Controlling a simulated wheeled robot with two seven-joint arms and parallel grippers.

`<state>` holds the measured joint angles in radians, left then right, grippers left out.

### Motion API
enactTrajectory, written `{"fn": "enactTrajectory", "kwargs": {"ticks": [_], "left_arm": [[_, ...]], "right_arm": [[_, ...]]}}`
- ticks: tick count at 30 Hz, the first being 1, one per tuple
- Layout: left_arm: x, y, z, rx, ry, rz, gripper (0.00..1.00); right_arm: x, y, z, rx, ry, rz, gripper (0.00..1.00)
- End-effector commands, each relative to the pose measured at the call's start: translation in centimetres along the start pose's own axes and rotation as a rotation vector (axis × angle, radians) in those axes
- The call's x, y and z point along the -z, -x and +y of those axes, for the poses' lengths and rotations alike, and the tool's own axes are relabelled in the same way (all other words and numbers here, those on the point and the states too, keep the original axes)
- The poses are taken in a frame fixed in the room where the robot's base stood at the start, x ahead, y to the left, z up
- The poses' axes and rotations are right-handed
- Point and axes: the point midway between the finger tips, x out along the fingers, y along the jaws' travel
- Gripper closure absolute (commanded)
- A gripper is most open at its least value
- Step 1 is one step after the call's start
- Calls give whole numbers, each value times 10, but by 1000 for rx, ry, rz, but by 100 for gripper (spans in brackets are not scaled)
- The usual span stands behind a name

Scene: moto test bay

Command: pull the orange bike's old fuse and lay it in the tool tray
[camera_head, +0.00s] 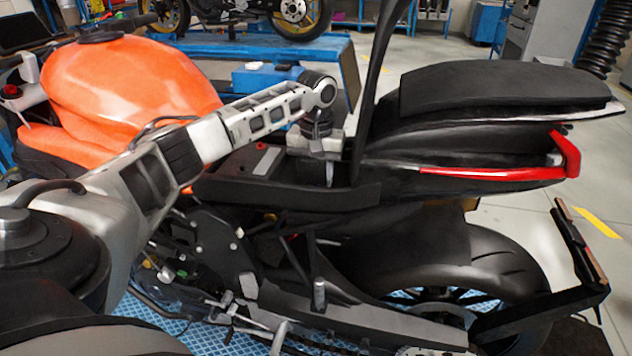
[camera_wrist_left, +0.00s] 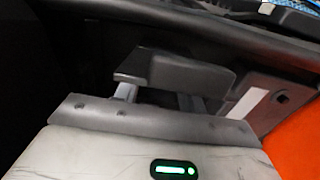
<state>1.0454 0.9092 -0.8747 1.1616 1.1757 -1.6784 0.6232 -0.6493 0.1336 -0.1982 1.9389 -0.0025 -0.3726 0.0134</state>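The orange bike (camera_head: 130,85) stands with its seat raised and the bay under it open. My left arm reaches over it, and my left gripper (camera_head: 329,172) points down into the bay, near the seat's front. In the left wrist view its two dark finger pads (camera_wrist_left: 152,72) sit close together over the dark bay. I cannot tell whether they touch or have something between them. I cannot make out the old fuse; it may be hidden by the fingers. No tool tray is clearly recognisable. My right gripper is not in view.
The raised tail seat (camera_head: 500,95) and a black upright panel (camera_head: 375,80) stand close to the right of my left gripper. A blue box (camera_head: 268,80) sits behind the bike, near a blue bench (camera_head: 200,48). Another motorcycle stands at the back.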

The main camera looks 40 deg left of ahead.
Motion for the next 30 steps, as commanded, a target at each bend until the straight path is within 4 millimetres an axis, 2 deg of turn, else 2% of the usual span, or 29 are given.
{"fn": "enactTrajectory", "kwargs": {"ticks": [25,26,30], "left_arm": [[0,0,0,0,0,-1,60],[0,0,0,0,0,-1,63],[0,0,0,0,0,0,100]], "right_arm": [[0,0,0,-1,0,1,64],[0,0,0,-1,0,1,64],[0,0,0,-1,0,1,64]]}}
